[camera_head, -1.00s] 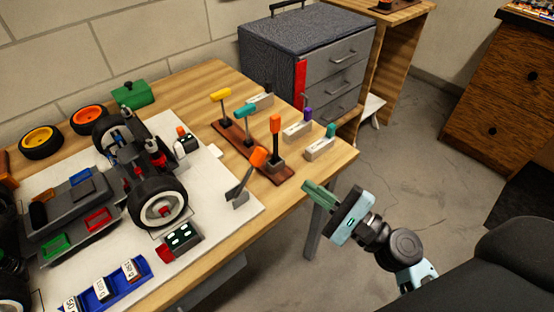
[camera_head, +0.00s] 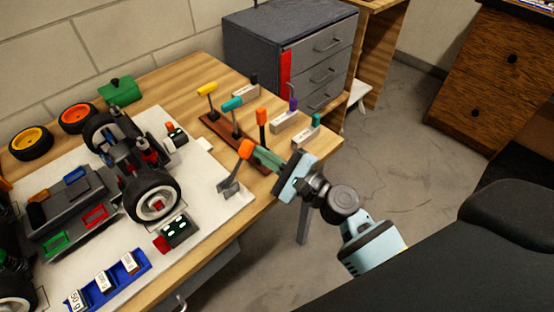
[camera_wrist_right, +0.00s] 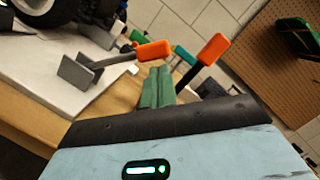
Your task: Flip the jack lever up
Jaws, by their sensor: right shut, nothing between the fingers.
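The jack lever (camera_head: 245,150) has an orange handle on a grey shaft and stands tilted on a grey base (camera_head: 229,188) at the white board's right edge. In the right wrist view, its orange handle (camera_wrist_right: 155,50) lies just beyond my fingertips, with the grey base (camera_wrist_right: 78,70) to the left. My right gripper (camera_head: 258,152) has green fingers, shut and empty. Its tips are right beside the orange handle; I cannot tell whether they touch. My left gripper is not in view.
A brown rack (camera_head: 216,127) of upright tools with coloured handles stands just behind the lever. The car (camera_head: 130,160) sits on the white board (camera_head: 205,232) to the left. A blue weight tray (camera_head: 118,288) is in front. A grey drawer cabinet (camera_head: 265,50) stands behind.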

